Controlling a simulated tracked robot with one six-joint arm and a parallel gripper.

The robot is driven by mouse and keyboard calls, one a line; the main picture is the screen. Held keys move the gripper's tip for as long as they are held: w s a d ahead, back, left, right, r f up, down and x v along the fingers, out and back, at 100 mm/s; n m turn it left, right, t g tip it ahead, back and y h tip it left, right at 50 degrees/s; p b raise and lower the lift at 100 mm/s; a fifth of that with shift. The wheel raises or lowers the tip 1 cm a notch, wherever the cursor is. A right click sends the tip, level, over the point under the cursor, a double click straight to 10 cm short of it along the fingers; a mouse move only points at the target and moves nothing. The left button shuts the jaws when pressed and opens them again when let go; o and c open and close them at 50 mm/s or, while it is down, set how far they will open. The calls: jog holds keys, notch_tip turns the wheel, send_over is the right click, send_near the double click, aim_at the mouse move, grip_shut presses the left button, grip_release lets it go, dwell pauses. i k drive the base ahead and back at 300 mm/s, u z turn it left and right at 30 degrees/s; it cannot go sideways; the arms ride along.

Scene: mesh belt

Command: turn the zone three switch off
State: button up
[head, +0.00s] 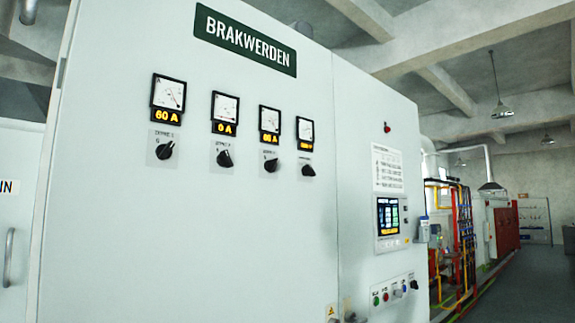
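A large pale cabinet (120,230) fills the left and middle of the head view. Four black rotary switches sit in a row on it, each under a dial meter. The third switch from the left (271,165) has a small label above it, too small to read surely. Its handle seems tilted to the upper right, like the first switch (165,150). The meter above the third switch (269,120) has a lit orange readout, about 60 A. The second switch (224,158) sits under a readout of 0 A. My gripper is not in view.
A fourth switch (308,170) sits at the row's right end. Right of it are a screen panel (388,217) and a strip of small buttons (393,292). Coloured pipes (457,235) stand beyond. The cabinet face around the switches is clear.

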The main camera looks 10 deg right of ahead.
aim_at(271, 167)
jog(key=k, duration=0.8)
jog(key=u, duration=0.45)
jog(key=i, duration=1.6)
jog(key=z, duration=0.25)
